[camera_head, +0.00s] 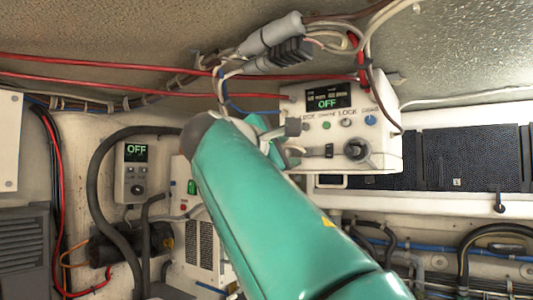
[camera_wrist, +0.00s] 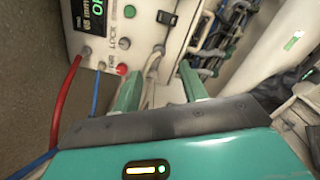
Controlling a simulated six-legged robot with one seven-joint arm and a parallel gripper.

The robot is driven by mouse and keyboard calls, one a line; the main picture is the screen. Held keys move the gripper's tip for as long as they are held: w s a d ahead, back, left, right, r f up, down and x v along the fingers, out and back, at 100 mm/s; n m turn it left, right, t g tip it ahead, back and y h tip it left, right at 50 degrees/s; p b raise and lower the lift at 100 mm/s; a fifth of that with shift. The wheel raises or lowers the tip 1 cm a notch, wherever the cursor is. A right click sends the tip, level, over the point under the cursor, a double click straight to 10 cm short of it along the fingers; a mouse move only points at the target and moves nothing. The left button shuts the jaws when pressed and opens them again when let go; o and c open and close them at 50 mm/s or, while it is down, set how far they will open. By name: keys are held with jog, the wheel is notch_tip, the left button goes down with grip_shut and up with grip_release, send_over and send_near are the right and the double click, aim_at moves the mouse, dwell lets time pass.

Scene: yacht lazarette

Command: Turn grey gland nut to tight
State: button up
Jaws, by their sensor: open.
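The control box (camera_head: 382,160) hangs at the upper middle of the head view, its display reading OFF. A grey fitting (camera_head: 293,127) sticks out of its left side; I take it for the gland nut, but cannot be sure. In the wrist view, a pale grey fitting with a cable (camera_wrist: 157,50) sits on the box's side, beyond and between my fingers. My gripper (camera_wrist: 162,86) is open, with its two teal fingers apart and nothing visibly held. In the head view, my teal arm reaches up to the box's left side and partly hides the gripper. Contact cannot be told.
A red cable (camera_wrist: 66,95) and a blue cable (camera_wrist: 97,92) leave the box close to my gripper. Grey connectors (camera_head: 272,34) hang above the box. A smaller OFF unit (camera_head: 135,172) is on the left wall.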

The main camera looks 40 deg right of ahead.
aim_at(306, 152)
jog(key=x, duration=0.8)
jog(key=shift+w+d, duration=0.1)
jog(key=shift+w, duration=0.05)
jog(key=shift+c, duration=0.2)
grip_shut()
